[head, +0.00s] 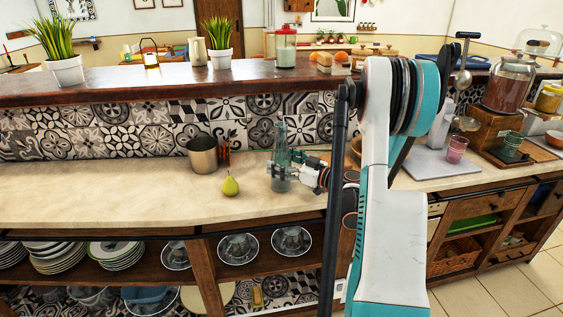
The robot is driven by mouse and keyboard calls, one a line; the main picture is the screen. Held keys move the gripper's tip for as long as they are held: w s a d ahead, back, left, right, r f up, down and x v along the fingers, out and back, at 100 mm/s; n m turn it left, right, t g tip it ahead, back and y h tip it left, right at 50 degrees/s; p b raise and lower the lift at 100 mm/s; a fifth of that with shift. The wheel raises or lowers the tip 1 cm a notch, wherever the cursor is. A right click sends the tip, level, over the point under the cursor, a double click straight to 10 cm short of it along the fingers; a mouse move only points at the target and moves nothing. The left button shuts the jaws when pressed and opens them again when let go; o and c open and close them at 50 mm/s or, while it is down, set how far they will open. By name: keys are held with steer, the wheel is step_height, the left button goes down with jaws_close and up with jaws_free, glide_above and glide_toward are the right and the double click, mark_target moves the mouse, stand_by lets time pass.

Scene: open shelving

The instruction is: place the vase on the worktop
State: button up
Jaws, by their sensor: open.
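A tall, clear bluish glass vase (280,136), shaped like a narrow-necked bottle, is upright at the worktop (120,195), towards its middle. The worktop is pale stone. My gripper (284,171) is open and reaches in from the right at the vase's lower body. Its fingers are close around or beside the vase; whether they touch it is too small to tell. The vase's base appears to rest on the worktop, though the fingers partly hide its lower part.
A dark raised ledge (130,84) with plants runs behind. Shelves of plates (115,254) and bowls lie below. The worktop's left side is clear.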

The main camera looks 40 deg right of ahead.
steer(key=shift+r, duration=0.15)
steer(key=p+v, duration=0.3)
steer(key=v, duration=0.9)
steer(key=shift+p, duration=0.3)
